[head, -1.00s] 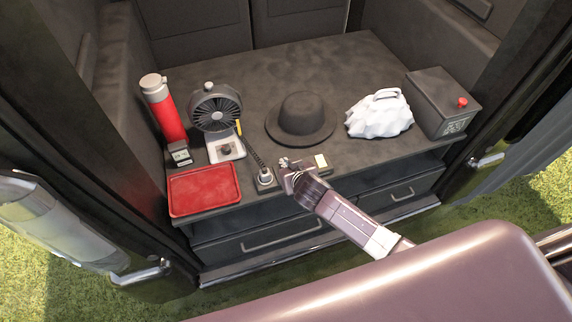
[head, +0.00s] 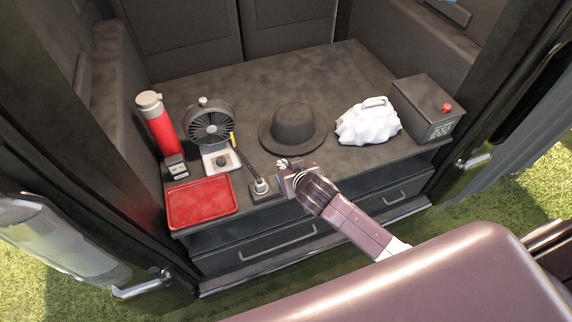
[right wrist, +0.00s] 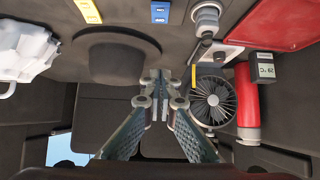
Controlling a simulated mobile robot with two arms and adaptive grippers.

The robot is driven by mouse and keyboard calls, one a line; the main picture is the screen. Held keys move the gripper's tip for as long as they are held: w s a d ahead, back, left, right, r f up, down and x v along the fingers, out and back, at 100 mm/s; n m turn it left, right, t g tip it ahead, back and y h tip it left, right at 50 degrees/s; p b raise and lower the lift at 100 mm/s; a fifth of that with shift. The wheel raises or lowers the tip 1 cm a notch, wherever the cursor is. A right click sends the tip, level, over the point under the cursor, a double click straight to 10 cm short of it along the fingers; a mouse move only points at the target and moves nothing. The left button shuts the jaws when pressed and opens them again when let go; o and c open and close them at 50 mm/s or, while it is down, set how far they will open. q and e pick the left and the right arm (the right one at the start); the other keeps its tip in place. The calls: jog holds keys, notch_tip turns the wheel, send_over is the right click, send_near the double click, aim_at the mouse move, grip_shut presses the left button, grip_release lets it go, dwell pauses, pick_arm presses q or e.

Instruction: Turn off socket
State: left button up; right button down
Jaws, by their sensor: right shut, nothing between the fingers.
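A plug with a cord (head: 261,186) stands upright in a dark socket strip (head: 262,197) near the table's front edge, right of the red tray. The plug also shows at the top of the right wrist view (right wrist: 206,22), with a blue piece (right wrist: 160,12) and a yellow piece (right wrist: 88,10) in line with it. My right gripper (head: 284,163) is shut and empty, over the strip just right of the plug. It hides the strip's right part and the yellow piece in the head view. I cannot tell whether it touches the strip. My left gripper is not in view.
A red tray (head: 203,203), a fan (head: 209,127), a red flask (head: 157,128) and a small meter (head: 176,168) are on the left. A black hat (head: 293,126) lies behind my gripper. A white bag (head: 368,123) and a dark box (head: 425,108) are on the right.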

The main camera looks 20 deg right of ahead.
jog(key=shift+s+r, duration=0.95)
jog(key=shift+r, duration=0.3)
jog(key=s+d+f+g+b, duration=0.15)
jog(key=s+f, duration=0.35)
jog(key=f, duration=0.5)
jog(key=s+d+f+n+g, duration=0.15)
jog(key=s+f, duration=0.35)
jog(key=f, duration=0.6)
jog(key=s+d+f+g+b, duration=0.15)
jog(key=s+f, duration=0.35)
jog(key=f, duration=0.5)
jog(key=s+f+g, duration=0.1)
jog(key=s+f, duration=0.4)
jog(key=s, duration=0.5)
jog(key=s+d+f+g, duration=0.1)
jog(key=s+f, duration=0.4)
jog(key=s, duration=0.5)
jog(key=s+f+g, duration=0.3)
jog(key=s+f, duration=0.3)
jog(key=s, duration=0.5)
jog(key=shift+d+b, duration=0.15)
jog(key=shift+b, duration=0.15)
